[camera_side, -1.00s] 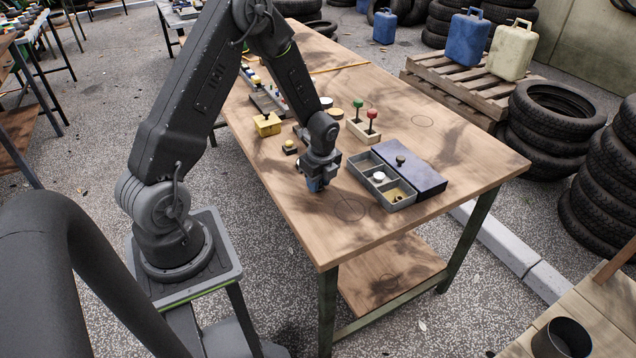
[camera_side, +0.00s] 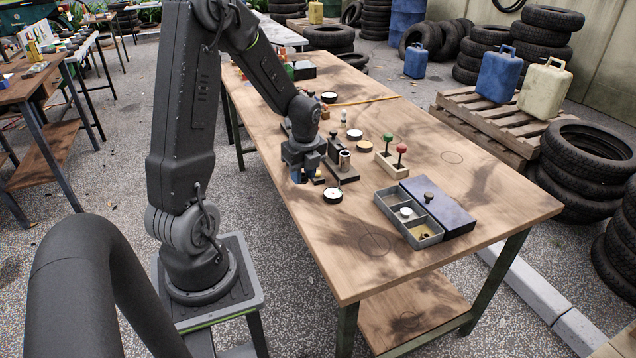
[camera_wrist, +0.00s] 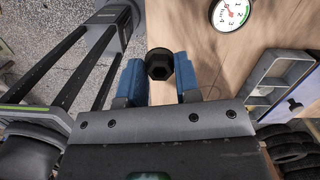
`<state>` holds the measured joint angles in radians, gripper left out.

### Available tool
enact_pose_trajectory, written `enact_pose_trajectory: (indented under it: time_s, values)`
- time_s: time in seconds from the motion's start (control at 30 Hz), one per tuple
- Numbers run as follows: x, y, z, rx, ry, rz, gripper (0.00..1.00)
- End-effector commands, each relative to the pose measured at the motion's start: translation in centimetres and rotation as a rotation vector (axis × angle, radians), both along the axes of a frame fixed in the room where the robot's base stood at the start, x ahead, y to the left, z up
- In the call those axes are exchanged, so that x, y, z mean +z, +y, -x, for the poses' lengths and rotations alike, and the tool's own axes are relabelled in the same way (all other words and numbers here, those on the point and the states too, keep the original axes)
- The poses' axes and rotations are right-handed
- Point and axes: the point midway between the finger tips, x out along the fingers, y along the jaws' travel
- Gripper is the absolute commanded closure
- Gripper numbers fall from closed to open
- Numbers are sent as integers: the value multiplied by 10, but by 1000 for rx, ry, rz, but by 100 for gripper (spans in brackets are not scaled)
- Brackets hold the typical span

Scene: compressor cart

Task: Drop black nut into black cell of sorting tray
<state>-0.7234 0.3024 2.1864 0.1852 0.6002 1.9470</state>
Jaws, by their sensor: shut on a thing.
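The black nut (camera_wrist: 158,66) shows in the wrist view between the two blue fingertips of my gripper (camera_wrist: 160,76), and my gripper is shut on it. In the side view my gripper (camera_side: 308,176) is low over the left part of the table, and the nut cannot be made out there. The grey sorting tray (camera_side: 381,208) lies to the right and nearer the camera, clear of my gripper. A white round piece sits in its middle cell and a brass-coloured piece in its near cell. The tray also shows at the right of the wrist view (camera_wrist: 258,83). I cannot tell which cell is black.
A white-faced gauge (camera_side: 333,195) lies between my gripper and the tray. A metal cylinder (camera_side: 345,160) on a dark block stands just right of my gripper. A dark blue lid (camera_side: 446,212) adjoins the tray. A block with green and red knobs (camera_side: 392,166) stands behind. The table's front is clear.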

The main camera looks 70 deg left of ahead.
Motion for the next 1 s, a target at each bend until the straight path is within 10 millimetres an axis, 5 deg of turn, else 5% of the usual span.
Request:
enact_pose_trajectory:
  time_s: [0.4,0.57,0.77,1.0]
  values:
    - [3,3,4,0,0,0,93]
    - [3,4,-11,-5,0,-1,93]
    - [3,-1,-78,-10,0,-1,93]
    - [-4,-37,-174,-9,2,0,93]
